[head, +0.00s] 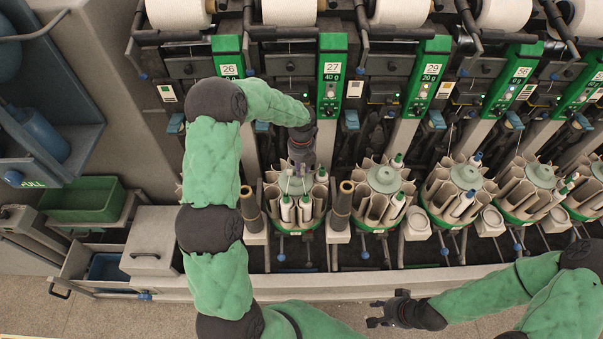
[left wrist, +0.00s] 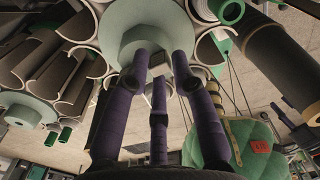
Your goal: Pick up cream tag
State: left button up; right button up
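I cannot single out the cream tag for certain. Several small pale labels sit beside the green panels in the head view, including one by panel 27 (head: 354,88) and one left of panel 26 (head: 167,93). My left gripper (head: 299,165) points down over the round bobbin magazine (head: 278,213) below panel 27. In the left wrist view its dark fingers (left wrist: 160,65) are spread, with gaps between the tips, near the magazine's pale green hub (left wrist: 125,33). No held tag is visible there. My right gripper (head: 376,312) is open and appears empty near the front of the machine.
More magazines (head: 384,189) with upright tubes stand to the right. Brown posts (head: 342,205) stand beside the nearest magazine. A green bin (head: 83,199) and a lidded grey box (head: 152,240) are at left. Open floor (head: 350,315) lies in front.

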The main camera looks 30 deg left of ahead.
pick_arm(q)
jog(key=shift+f, duration=0.5)
jog(key=c, duration=0.4)
jog(key=shift+r, duration=0.1)
jog(key=shift+c, duration=0.2)
jog(key=shift+r, duration=0.5)
notch_tip(320, 180, up, 2)
jog(key=shift+r+p, duration=0.15)
jog(key=shift+p, duration=0.25)
jog(key=s+d+r+p, duration=0.2)
jog(key=s+r, duration=0.4)
jog(key=s+d+r+p, duration=0.2)
jog(key=s+r+p, duration=0.1)
jog(key=s+r, duration=0.3)
jog(key=shift+s+d+r, duration=0.3)
jog(key=shift+s+d, duration=0.05)
jog(key=shift+s, duration=0.3)
